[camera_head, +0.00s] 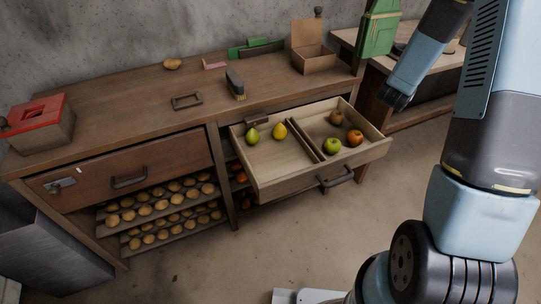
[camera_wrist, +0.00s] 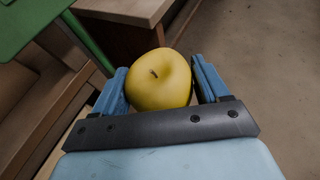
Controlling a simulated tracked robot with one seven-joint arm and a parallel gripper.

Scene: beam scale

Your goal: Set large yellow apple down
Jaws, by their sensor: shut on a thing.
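My gripper (camera_wrist: 161,86) is shut on the large yellow apple (camera_wrist: 158,80). The apple sits between the two blue fingers, with its stem showing, and is held up in the air. In the head view my arm's lower end is at the upper right, to the right of the open drawer; I cannot make out the apple there.
An open two-part drawer (camera_head: 280,185) holds a green pear (camera_head: 252,136), a yellow pear (camera_head: 280,131), a green apple (camera_head: 332,146) and reddish fruit (camera_head: 355,138). The worktop (camera_head: 140,105) bears a red-lidded box (camera_head: 38,122), a brush (camera_head: 235,85) and an open carton (camera_head: 312,60). A green scale part (camera_head: 379,30) stands near my arm.

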